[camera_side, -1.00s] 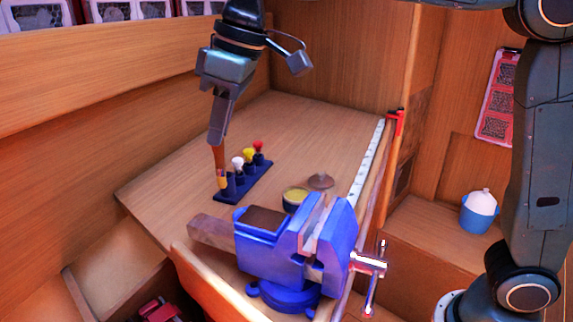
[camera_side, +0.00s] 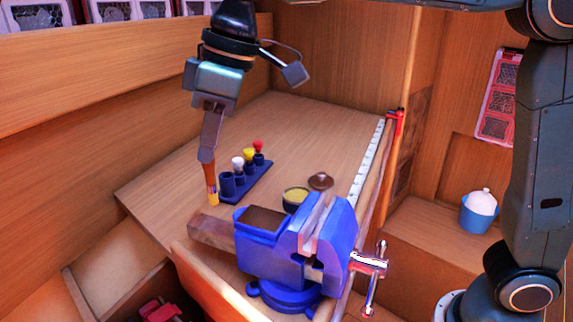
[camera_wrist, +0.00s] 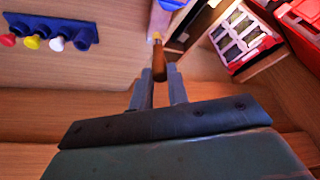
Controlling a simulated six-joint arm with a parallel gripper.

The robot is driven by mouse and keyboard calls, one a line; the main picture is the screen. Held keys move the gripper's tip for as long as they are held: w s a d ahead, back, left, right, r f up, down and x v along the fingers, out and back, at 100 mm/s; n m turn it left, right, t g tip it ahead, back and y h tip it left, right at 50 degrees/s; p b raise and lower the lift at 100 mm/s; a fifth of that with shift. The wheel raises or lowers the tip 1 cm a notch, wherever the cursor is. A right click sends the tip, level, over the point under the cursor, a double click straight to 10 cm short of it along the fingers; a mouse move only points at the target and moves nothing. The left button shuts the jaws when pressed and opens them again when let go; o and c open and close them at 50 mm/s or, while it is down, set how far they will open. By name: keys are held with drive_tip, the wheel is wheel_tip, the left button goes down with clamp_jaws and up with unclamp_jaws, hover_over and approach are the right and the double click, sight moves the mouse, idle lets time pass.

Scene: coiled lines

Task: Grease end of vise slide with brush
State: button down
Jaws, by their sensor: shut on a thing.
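My gripper (camera_side: 206,157) is shut on a brush (camera_side: 210,182) with a brown handle. The brush points down, with its tip just above and behind the end of the vise slide (camera_side: 210,231). Whether it touches the slide is not clear. The slide is a brown-grey bar sticking out left from the blue vise (camera_side: 283,233).
A blue rack (camera_side: 246,182) holds white, yellow and red topped tools; its front-left slot is empty. The rack also shows in the wrist view (camera_wrist: 52,24). A white ruler strip (camera_side: 367,160) runs along the bench's right edge. The bench (camera_side: 300,135) is clear behind the rack.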

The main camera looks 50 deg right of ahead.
sight(214, 183)
drive_tip(key=shift+f, duration=1.2)
drive_tip(key=shift+f, duration=0.65)
idle(0.5)
drive_tip(key=shift+w, duration=0.15)
drive_tip(key=shift+w+a+r, duration=0.1)
drive_tip(key=shift+w+a, duration=0.1)
drive_tip(key=shift+w, duration=0.25)
drive_tip(key=shift+w+a, duration=0.1)
drive_tip(key=shift+w, duration=0.1)
idle(0.3)
drive_tip(key=shift+w+a, duration=0.15)
drive_tip(key=shift+w, duration=0.35)
drive_tip(key=shift+w, duration=0.2)
idle(0.5)
drive_tip(key=shift+s, duration=0.15)
